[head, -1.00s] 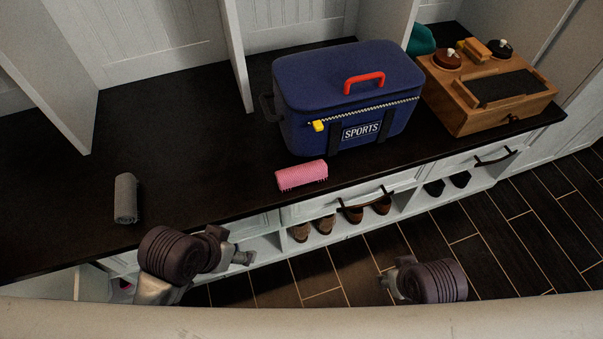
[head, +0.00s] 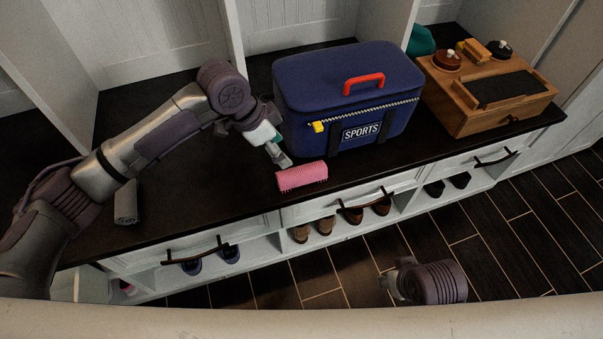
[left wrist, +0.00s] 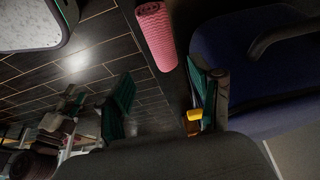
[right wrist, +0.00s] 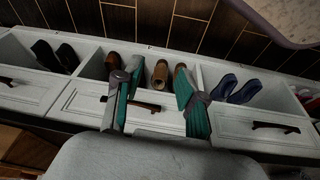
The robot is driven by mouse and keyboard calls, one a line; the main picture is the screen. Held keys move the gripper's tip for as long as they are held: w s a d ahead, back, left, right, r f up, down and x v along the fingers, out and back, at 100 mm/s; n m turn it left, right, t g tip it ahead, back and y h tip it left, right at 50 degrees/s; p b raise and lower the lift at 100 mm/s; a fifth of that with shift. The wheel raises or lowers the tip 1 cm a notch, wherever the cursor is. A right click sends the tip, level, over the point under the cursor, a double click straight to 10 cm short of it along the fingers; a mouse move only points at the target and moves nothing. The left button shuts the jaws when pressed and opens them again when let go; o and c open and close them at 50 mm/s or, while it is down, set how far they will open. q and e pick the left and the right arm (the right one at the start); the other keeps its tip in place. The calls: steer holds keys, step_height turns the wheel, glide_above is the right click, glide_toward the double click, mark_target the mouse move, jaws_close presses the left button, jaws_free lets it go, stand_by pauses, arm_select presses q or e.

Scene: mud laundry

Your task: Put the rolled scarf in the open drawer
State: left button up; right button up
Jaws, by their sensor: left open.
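The pink rolled scarf (head: 302,177), knit-textured with a fringed edge, lies on the dark bench top in front of the blue bag. My left gripper (head: 279,155) is open and empty, just above and behind the scarf's left end. In the left wrist view the scarf (left wrist: 157,36) shows beyond the fingertips (left wrist: 163,98), not between them. My right gripper (right wrist: 155,95) is open and empty, facing the bench front; its wrist also shows low in the head view. The white drawer fronts (head: 455,170) under the bench look shut; I cannot make out an open drawer.
The blue SPORTS bag (head: 350,90) stands right beside my left gripper. A wooden box (head: 470,115) stands at the right end. Shoes (head: 325,228) fill cubbies below the drawers.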

mark_target(300, 170)
arm_select(q)
steer(key=b+x, duration=0.1)
steer(key=x, duration=0.2)
steer(key=shift+w+a, duration=0.15)
steer(key=b+x, duration=0.1)
steer(key=x, duration=0.3)
steer(key=shift+w+f, duration=0.1)
steer(key=shift+f, duration=0.05)
steer(key=shift+b+x, duration=0.4)
steer(key=shift+x, duration=0.55)
steer(key=shift+d+f+b, duration=0.3)
steer(key=shift+d+f, duration=0.05)
steer(key=shift+f, duration=0.15)
steer(key=b+x, duration=0.1)
steer(key=x, duration=0.1)
steer(key=shift+d+f, duration=0.15)
steer(key=shift+f, duration=0.15)
steer(key=shift+d+f, duration=0.1)
steer(key=shift+f, duration=0.1)
steer(key=c, duration=1.1)
arm_select(e)
steer(key=w+r+t, duration=0.1)
steer(key=w+r, duration=0.1)
steer(key=w+a+r+t, duration=0.1)
steer(key=w+t, duration=0.1)
steer(key=shift+a+r+y, duration=0.2)
steer(key=shift+r+y, duration=0.15)
steer(key=shift+y, duration=0.05)
